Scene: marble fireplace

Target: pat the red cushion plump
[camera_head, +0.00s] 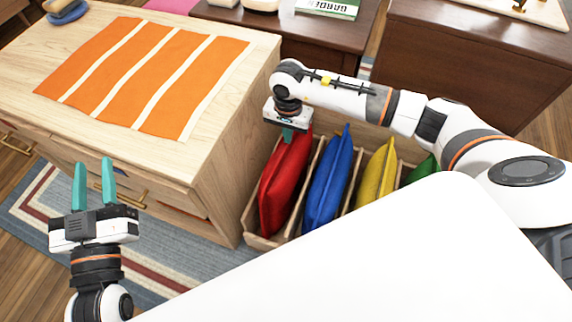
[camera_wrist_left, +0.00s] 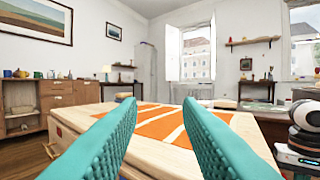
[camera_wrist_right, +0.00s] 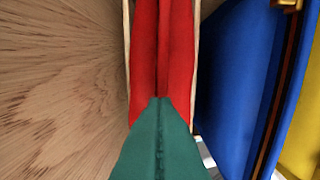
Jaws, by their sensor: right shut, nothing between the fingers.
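The red cushion (camera_head: 284,187) stands on edge in the leftmost slot of a wooden divided rack (camera_head: 256,242). It also fills the middle of the right wrist view (camera_wrist_right: 178,60), with a crease or seam running down it. My right gripper (camera_head: 288,138) points down at the cushion's upper edge, its teal fingers shut and empty. In the right wrist view its fingertips (camera_wrist_right: 160,101) overlap the cushion; I cannot tell whether they press on it. My left gripper (camera_head: 93,165) is open and empty, left of the rack, in front of the light wooden cabinet.
A blue cushion (camera_head: 328,180), a yellow cushion (camera_head: 376,176) and a green cushion (camera_head: 421,169) stand in the other slots. The light wooden cabinet (camera_head: 225,135) borders the rack on the left, with an orange striped cloth (camera_head: 172,80) on top. A white surface covers the lower right foreground.

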